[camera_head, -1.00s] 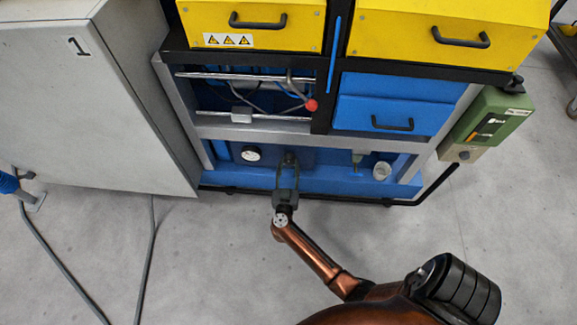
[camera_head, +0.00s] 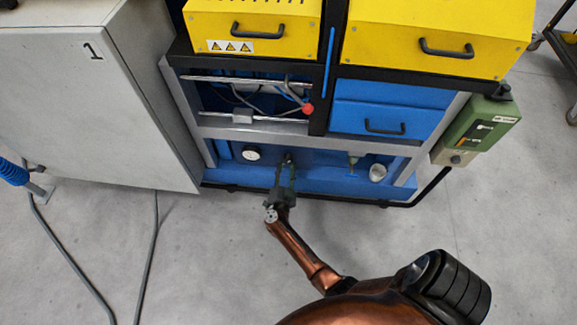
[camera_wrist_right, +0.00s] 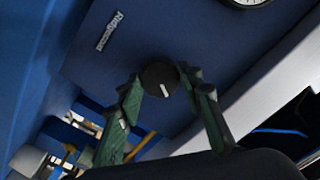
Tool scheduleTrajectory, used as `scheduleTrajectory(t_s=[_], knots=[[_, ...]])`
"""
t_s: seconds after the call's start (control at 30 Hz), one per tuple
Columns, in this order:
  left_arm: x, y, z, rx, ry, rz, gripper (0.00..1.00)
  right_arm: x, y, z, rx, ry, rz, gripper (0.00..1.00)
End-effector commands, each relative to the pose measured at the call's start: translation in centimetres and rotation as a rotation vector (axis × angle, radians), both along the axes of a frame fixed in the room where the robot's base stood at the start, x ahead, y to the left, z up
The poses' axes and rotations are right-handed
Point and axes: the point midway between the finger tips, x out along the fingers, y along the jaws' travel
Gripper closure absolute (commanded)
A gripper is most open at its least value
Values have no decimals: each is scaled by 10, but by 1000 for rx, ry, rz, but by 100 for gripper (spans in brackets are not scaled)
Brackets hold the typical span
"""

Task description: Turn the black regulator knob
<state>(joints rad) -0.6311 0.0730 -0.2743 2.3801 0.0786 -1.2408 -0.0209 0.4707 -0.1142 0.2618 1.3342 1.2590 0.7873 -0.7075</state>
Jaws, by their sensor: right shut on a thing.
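The black regulator knob (camera_wrist_right: 158,79) is round with a white pointer mark and sits on a blue panel in the right wrist view. It shows small and dark in the head view (camera_head: 288,159), low on the machine front. My right gripper (camera_wrist_right: 160,84) has its two green-grey fingers on opposite sides of the knob, shut on it. In the head view the right gripper (camera_head: 287,165) reaches the knob from below, and its fingers partly cover it. My left gripper is in neither view.
A white gauge (camera_head: 252,153) is left of the knob. A pale round part (camera_head: 378,172) is to its right. A blue shelf edge runs beneath. A grey cabinet (camera_head: 80,110) stands left, and a green box (camera_head: 476,130) hangs at the right. The floor in front is mostly clear.

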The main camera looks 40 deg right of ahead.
Motion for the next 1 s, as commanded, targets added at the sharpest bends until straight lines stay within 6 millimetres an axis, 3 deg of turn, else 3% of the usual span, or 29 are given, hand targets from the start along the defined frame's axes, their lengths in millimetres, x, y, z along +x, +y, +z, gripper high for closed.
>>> scheduleTrajectory(t_s=[0.6, 1.0], knots=[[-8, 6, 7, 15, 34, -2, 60, 0, 1, -1, 337, -391, -2, 91], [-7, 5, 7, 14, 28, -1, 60, 0, 0, -1, 425, -495, -3, 91]])
